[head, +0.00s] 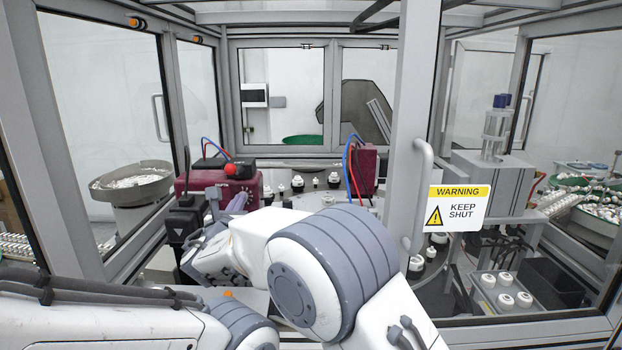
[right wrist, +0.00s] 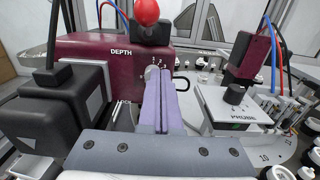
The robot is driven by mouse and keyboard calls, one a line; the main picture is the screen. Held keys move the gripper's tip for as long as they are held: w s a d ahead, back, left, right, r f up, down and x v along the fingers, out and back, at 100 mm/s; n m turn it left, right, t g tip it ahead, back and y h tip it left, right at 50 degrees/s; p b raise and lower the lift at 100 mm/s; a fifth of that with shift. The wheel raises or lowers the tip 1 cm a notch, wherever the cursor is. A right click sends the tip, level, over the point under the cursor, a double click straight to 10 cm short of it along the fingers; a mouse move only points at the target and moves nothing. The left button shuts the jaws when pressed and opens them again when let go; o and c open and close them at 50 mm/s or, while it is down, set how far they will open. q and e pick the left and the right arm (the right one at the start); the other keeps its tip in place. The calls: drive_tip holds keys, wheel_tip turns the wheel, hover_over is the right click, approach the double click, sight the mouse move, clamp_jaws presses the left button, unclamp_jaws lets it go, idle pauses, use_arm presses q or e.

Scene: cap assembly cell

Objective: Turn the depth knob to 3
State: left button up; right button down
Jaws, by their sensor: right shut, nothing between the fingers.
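The maroon block (right wrist: 95,50) marked DEPTH stands ahead in the right wrist view; it also shows in the head view (head: 212,183). The grey depth knob (right wrist: 151,73) is on its front face, with small scale digits beside it. My right gripper's purple fingers (right wrist: 158,78) are shut and empty, their tips at the knob and hiding part of it. I cannot tell whether they touch it, nor which digit it points to. In the head view my right gripper (head: 236,203) is in front of the maroon block. My left gripper is out of view.
A black box (right wrist: 60,105) with a triangle mark stands close left of my right gripper. A red ball (right wrist: 146,11) tops the block. A PROBE box (right wrist: 228,105) with a black knob is to the right. A guard door with a warning sign (head: 459,208) stands at right.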

drive_tip(key=w, duration=0.3)
drive_tip(key=shift+w+d, duration=0.15)
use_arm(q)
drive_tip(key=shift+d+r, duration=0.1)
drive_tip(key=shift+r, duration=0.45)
use_arm(e)
drive_tip(key=shift+w, duration=0.65)
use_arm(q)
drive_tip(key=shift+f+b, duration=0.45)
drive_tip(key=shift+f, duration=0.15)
use_arm(e)
drive_tip(key=shift+a+f, duration=0.35)
drive_tip(key=shift+f, duration=0.25)
